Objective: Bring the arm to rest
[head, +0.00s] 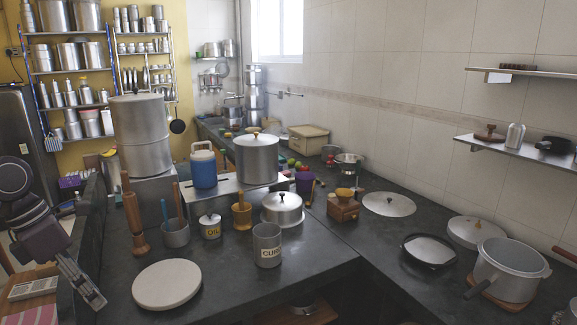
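My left gripper (82,281) hangs at the lower left, with its arm coming in from the left edge. It points down and to the right, beside the left edge of the dark counter (225,290). I see it nearly edge-on, so the gap between its fingers is unclear. Nothing shows held in it. A steel canister with a "CU..." label (267,246) stands upright on the counter, well to the right of the gripper. A smaller canister labelled "OIL" (210,227) stands behind it to the left. My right gripper is out of view.
A round pale board (167,285) lies on the counter closest to the gripper. A wooden masher (135,222) and a steel utensil cup (175,233) stand behind it. A lidded pot (282,209), blue jug (203,168) and large steel drum (141,135) are farther back.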

